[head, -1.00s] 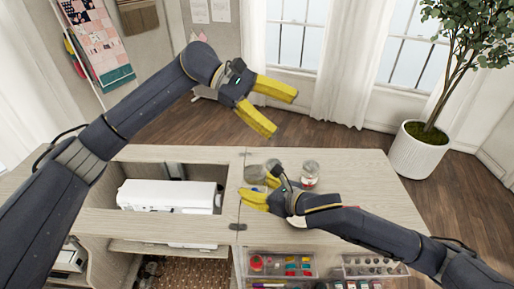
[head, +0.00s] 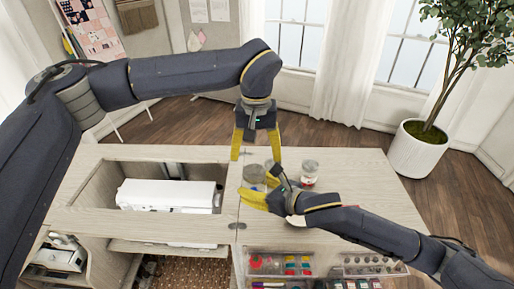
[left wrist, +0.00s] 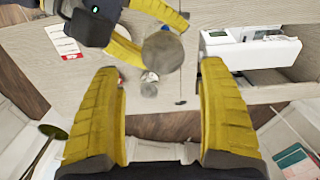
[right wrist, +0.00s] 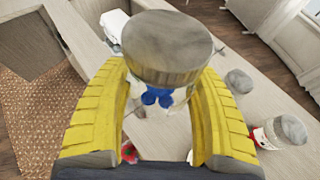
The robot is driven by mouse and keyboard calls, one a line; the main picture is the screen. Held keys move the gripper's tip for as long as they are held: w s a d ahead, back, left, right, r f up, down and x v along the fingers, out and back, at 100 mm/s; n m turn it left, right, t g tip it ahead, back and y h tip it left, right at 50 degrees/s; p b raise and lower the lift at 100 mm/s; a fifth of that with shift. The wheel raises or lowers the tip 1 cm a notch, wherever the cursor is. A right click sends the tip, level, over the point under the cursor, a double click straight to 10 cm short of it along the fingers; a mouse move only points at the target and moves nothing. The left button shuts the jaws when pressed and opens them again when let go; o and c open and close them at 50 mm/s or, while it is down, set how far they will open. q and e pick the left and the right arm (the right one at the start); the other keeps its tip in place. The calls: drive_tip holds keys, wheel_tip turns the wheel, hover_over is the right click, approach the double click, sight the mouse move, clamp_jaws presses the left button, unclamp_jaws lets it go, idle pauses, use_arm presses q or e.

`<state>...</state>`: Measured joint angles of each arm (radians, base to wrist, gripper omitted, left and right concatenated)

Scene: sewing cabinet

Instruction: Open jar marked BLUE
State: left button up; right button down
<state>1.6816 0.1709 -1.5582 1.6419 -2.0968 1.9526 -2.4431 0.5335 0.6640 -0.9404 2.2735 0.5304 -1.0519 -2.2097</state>
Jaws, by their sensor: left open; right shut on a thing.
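My right gripper (head: 258,192) is shut on a jar (head: 254,174) with a grey lid. In the right wrist view the lid (right wrist: 167,42) is on the jar, and blue contents (right wrist: 158,96) show below it; no marking is readable. The same lid shows from above in the left wrist view (left wrist: 162,53). My left gripper (head: 257,152) is open and empty, pointing down over the held jar. In the left wrist view the lid lies beyond and between the two fingertips, apart from both.
A jar with a red-and-white label (head: 309,174) stands right of the held jar. Another lidded jar (right wrist: 238,82) stands nearby. A white sewing machine (head: 168,196) sits in the cabinet opening at left. Trays of sewing supplies (head: 281,264) are at the front.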

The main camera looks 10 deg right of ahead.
sight(256, 171)
use_arm(q)
drive_tip(key=shift+f, duration=3.15)
drive_tip(key=shift+c, duration=0.4)
